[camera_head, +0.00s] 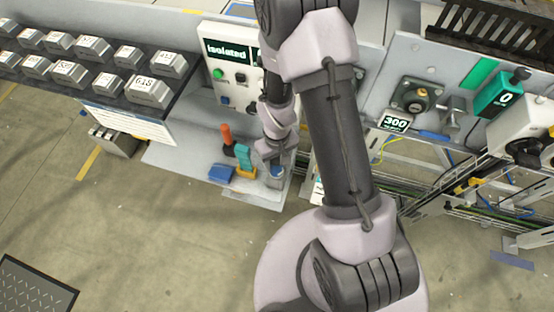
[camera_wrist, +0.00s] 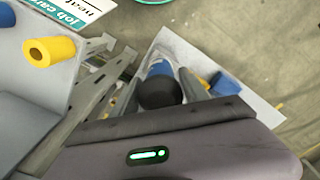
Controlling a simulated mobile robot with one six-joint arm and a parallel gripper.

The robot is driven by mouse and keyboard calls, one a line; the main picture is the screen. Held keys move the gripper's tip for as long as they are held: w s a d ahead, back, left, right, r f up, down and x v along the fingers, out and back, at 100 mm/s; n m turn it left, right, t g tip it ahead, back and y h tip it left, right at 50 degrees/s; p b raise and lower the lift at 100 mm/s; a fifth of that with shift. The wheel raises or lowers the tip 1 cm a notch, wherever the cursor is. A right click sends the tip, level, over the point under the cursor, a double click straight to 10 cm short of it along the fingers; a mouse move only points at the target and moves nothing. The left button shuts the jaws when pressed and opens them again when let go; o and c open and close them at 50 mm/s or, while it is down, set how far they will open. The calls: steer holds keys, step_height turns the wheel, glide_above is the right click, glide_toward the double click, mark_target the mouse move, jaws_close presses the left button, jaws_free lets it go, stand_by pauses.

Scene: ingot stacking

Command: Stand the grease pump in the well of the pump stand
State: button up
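A blue cylinder with a dark round top (camera_wrist: 160,92), likely the grease pump, stands near a light shelf's edge. It shows as a small blue shape (camera_head: 277,173) in the head view, just under my gripper (camera_head: 270,152). In the wrist view my gripper's grey fingers lie on both sides of the dark top. I cannot tell whether they touch it. The cylinder's lower part is hidden. Beside it on the shelf are a blue block (camera_head: 222,173) and a yellow piece (camera_head: 245,171). I cannot tell which piece is the pump stand or see its well.
An orange-handled tool (camera_head: 227,134) and a teal piece (camera_head: 243,153) stand close behind on the shelf (camera_head: 180,160). A rack of labelled ingots (camera_head: 150,90) is at left. A control panel (camera_head: 232,75) rises behind. Metal rails run to the right. The floor in front is clear.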

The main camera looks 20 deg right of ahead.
steer(key=shift+r, duration=0.15)
stand_by(0.3)
steer(key=shift+r+p, duration=0.8)
steer(key=shift+r, duration=0.15)
steer(key=o, duration=0.6)
steer(key=shift+f, duration=0.1)
steer(key=shift+c, duration=0.2)
steer(key=o, duration=0.5)
step_height(320, 180, up, 18)
steer(key=p, duration=0.7)
steer(key=shift+f+p, duration=0.25)
steer(key=shift+p, duration=0.15)
